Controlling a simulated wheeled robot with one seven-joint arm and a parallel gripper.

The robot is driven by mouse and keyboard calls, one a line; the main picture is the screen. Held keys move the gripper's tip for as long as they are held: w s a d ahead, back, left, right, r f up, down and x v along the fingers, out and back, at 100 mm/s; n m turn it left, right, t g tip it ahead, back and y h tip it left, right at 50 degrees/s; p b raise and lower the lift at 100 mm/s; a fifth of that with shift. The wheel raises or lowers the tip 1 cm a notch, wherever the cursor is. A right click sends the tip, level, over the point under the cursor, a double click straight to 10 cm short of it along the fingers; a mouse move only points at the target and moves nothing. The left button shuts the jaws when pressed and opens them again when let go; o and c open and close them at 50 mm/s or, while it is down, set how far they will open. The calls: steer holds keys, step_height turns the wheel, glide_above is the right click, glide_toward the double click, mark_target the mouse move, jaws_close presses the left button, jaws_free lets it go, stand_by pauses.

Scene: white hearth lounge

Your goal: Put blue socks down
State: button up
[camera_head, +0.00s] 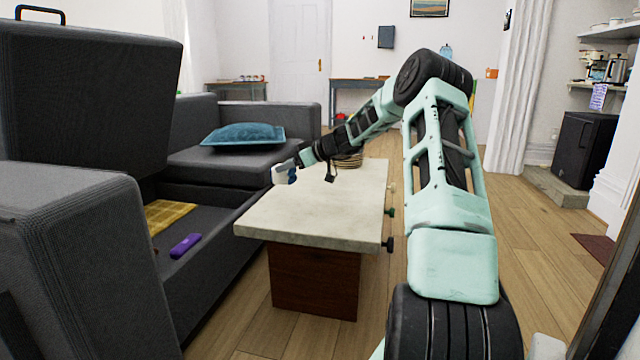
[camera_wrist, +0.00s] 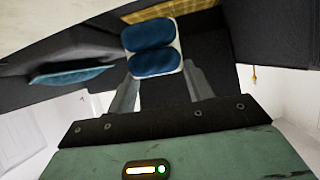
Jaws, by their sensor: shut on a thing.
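The blue socks (camera_wrist: 153,48) show in the wrist view as two rounded blue shapes on a white backing, between the fingers. They show in the head view (camera_head: 288,171) as a small blue and white bundle at the arm's end. My gripper (camera_wrist: 158,76) is shut on them and holds them near the left edge of the pale-topped coffee table (camera_head: 310,215), beside the dark sofa (camera_head: 205,290). The exact height of the socks above the table or sofa is hard to tell.
A teal cushion (camera_head: 243,135) lies on the far sofa seat. A yellow cloth (camera_head: 166,216) and a purple object (camera_head: 185,245) lie on the nearer seat. The near half of the tabletop is clear. Stacked round items (camera_head: 348,160) stand at its far end, partly behind my arm.

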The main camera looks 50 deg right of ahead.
steer(key=shift+w+f, duration=0.2)
steer(key=shift+w, duration=0.05)
step_height(320, 180, down, 10)
steer(key=b, duration=0.5)
steer(key=shift+w+a+r, duration=0.1)
steer(key=shift+r, duration=0.15)
steer(key=shift+f+b, duration=0.15)
steer(key=shift+b, duration=0.15)
steer(key=o, duration=1.1)
steer(key=shift+c, duration=0.2)
